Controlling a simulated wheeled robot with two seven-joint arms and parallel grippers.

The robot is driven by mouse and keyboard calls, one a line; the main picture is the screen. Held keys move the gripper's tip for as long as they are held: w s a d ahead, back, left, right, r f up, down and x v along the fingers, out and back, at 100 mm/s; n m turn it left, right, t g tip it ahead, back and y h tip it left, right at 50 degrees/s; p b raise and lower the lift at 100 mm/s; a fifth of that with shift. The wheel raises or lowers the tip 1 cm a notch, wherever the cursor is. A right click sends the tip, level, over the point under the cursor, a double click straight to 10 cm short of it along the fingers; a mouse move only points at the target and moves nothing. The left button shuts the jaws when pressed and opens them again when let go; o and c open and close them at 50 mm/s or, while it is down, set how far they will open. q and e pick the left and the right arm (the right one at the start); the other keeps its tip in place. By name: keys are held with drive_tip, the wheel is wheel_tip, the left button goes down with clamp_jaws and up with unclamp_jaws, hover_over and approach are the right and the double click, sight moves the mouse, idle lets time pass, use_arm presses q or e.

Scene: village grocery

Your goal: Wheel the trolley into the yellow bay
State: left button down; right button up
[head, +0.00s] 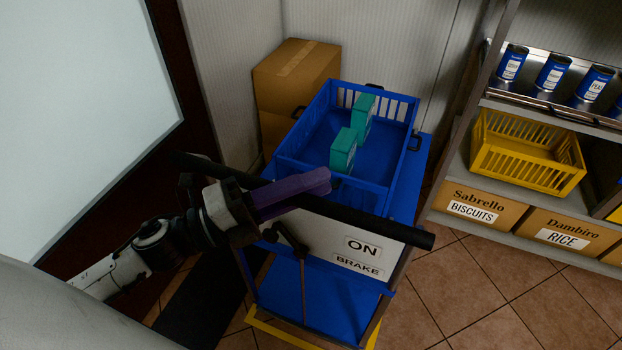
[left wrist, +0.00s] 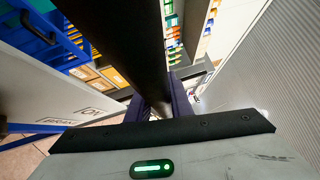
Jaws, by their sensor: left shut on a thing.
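The trolley is blue, with a top deck, a lower shelf (head: 335,300) and a white end panel (head: 330,236) lettered "ON" and "BRAKE". A small dark lever (head: 287,238) shows at the panel's left. The black handle bar (head: 385,226) runs across the near end. My left gripper (head: 300,190), with purple fingers, is shut on the handle bar left of its middle. In the left wrist view the handle bar (left wrist: 120,40) passes between the purple fingers (left wrist: 165,100). A yellow floor line (head: 275,335) shows at the trolley's near foot; the rest of that marking is hidden. My right gripper is not in view.
A blue crate (head: 290,150) with two teal boxes (head: 344,150) rides on the trolley. Cardboard boxes (head: 290,80) stand behind it in the wall corner. Shelving (head: 440,180) stands to the right. Tiled floor (head: 480,290) is clear at the near right.

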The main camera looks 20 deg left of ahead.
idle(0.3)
use_arm(q)
drive_tip(key=c, duration=1.6)
unclamp_jaws()
drive_tip(key=b+v, duration=0.2)
drive_tip(key=v, duration=0.8)
drive_tip(key=shift+s+a+f, duration=0.1)
drive_tip(key=shift+s+a, duration=0.05)
